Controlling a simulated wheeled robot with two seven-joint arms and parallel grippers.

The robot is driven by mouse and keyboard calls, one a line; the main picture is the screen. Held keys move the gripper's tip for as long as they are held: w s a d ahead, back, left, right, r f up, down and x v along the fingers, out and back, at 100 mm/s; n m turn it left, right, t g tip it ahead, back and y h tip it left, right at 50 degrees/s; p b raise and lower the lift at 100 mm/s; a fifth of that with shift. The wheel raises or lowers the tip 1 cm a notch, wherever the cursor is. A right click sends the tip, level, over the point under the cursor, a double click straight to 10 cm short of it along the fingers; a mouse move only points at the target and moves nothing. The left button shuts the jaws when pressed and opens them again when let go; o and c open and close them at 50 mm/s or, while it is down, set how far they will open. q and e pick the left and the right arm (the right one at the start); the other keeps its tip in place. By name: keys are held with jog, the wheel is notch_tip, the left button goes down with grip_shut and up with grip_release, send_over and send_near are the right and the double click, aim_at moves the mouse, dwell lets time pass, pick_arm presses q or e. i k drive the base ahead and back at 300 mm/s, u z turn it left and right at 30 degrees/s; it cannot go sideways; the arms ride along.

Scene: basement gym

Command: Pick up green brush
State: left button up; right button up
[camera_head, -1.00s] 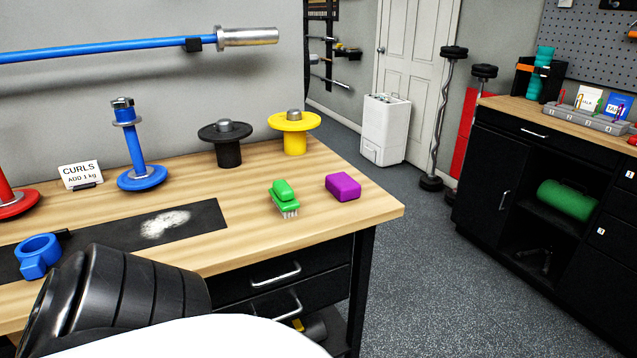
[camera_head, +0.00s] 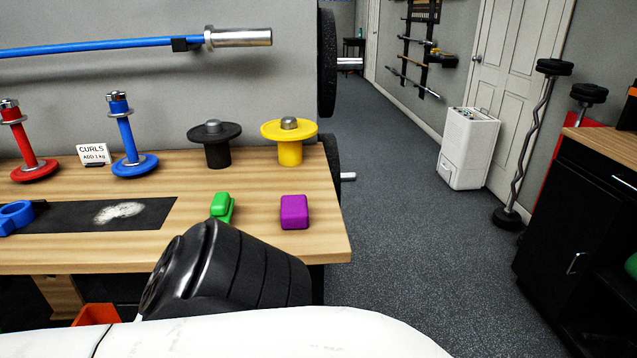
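The green brush (camera_head: 222,207) lies on the wooden workbench (camera_head: 330,240), towards its right end. Its lower part is hidden behind a dark, ribbed part of my arm, which cuts across the front of the bench. A purple block (camera_head: 294,212) lies just right of the brush, apart from it. Neither of my grippers shows in the head view, so I cannot see their fingers.
Yellow (camera_head: 289,151) and black (camera_head: 215,153) spool-like stands are behind the brush. Blue (camera_head: 134,165) and red (camera_head: 35,170) posts, a CURLS card (camera_head: 93,154) and a dark mat (camera_head: 60,219) are to the left. Open floor (camera_head: 420,240) lies right of the bench.

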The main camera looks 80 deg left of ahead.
aim_at(222, 206)
jog(key=u, duration=2.15)
